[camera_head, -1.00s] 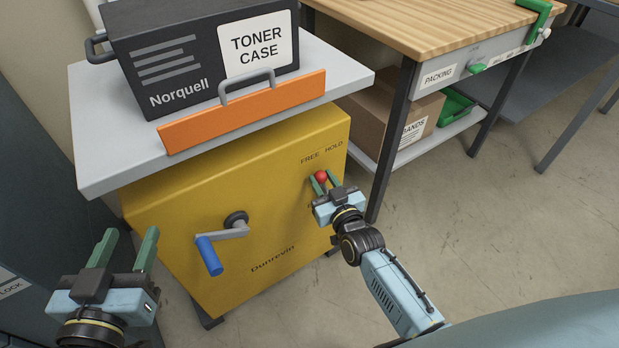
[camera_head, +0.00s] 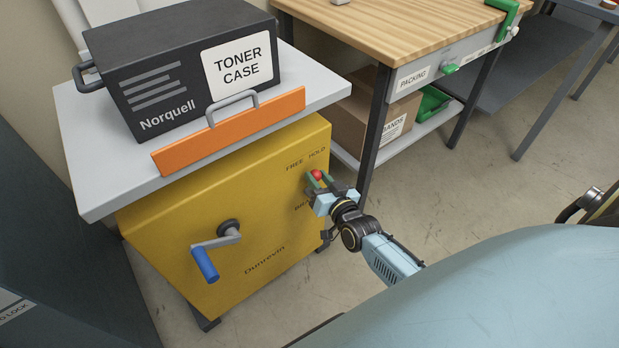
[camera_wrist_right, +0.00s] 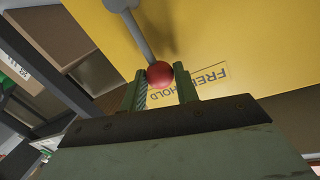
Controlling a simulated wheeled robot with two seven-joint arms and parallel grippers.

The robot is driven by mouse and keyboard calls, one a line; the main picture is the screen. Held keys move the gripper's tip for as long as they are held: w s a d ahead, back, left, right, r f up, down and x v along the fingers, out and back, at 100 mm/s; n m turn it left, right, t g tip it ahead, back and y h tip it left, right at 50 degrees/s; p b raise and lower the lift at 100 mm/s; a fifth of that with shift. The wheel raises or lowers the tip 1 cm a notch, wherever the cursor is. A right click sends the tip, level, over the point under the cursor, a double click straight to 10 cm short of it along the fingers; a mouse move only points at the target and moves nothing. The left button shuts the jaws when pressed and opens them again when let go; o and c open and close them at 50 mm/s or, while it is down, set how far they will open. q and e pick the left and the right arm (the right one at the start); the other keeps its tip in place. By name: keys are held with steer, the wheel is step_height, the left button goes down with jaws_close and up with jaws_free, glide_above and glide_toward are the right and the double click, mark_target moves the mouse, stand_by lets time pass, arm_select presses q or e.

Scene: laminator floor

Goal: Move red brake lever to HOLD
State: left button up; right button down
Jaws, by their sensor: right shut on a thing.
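The red ball knob of the brake lever (camera_head: 317,174) is at the upper right of the yellow cabinet front (camera_head: 170,235), just below the printed word HOLD (camera_head: 317,155). The word FREE (camera_head: 294,166) is to its left. My right gripper (camera_head: 318,182) is shut on the lever at its red knob. In the right wrist view the red knob (camera_wrist_right: 160,74) sits between the two green fingers, on the end of a grey rod (camera_wrist_right: 139,30). Part of the lettering is hidden behind a finger there. My left gripper is not in view.
A blue-handled crank (camera_head: 206,262) sticks out of the cabinet front, left of the lever. A toner case (camera_head: 185,65) and an orange bar with a handle (camera_head: 225,133) are on the grey top. A wooden packing table (camera_head: 400,30) stands behind at right. The floor at right is open.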

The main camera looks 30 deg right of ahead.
steer(key=d+m, duration=0.2)
steer(key=shift+w+d+f+m, duration=0.15)
steer(key=shift+f+m, duration=0.1)
steer(key=shift+m, duration=0.05)
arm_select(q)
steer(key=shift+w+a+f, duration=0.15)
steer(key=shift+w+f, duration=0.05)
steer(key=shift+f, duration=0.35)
arm_select(e)
steer(key=shift+d+f+m+g+y, duration=0.15)
steer(key=shift+d+m+g+y, duration=0.15)
steer(key=shift+d+m, duration=0.15)
steer(key=c, duration=1.1)
jaws_free()
steer(key=shift+o, duration=0.2)
